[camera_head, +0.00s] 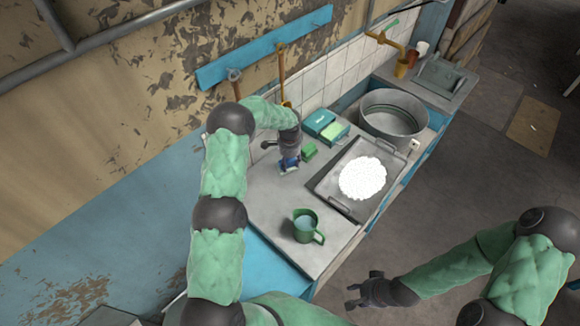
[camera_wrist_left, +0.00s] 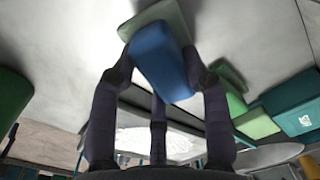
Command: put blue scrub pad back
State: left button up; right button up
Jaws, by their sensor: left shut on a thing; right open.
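The blue scrub pad (camera_head: 289,165) is at the fingertips of my left gripper (camera_head: 288,159), low over the grey counter beside the tray. In the left wrist view the fingers close around the blue pad (camera_wrist_left: 160,62), and a pale green piece (camera_wrist_left: 155,20) shows right behind it. I cannot tell whether the pad touches the counter. My right gripper (camera_head: 366,290) is open and empty, out over the floor in front of the counter.
A green block (camera_head: 309,150) sits just right of the held pad, with a teal box (camera_head: 319,121) and light green pad (camera_head: 335,132) behind. A metal tray (camera_head: 333,179) holds white stuff. A green pitcher (camera_head: 305,226) stands nearer; a metal basin (camera_head: 392,115) stands farther right.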

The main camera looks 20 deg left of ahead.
aim_at(290, 167)
pick_arm(q)
jog(key=shift+d+f, duration=0.1)
jog(key=shift+f, duration=1.25)
jog(key=shift+f, duration=0.1)
jog(key=o, duration=1.1)
notch_tip(290, 167, up, 12)
jog(key=shift+r+p, duration=0.15)
jog(key=shift+p, duration=0.2)
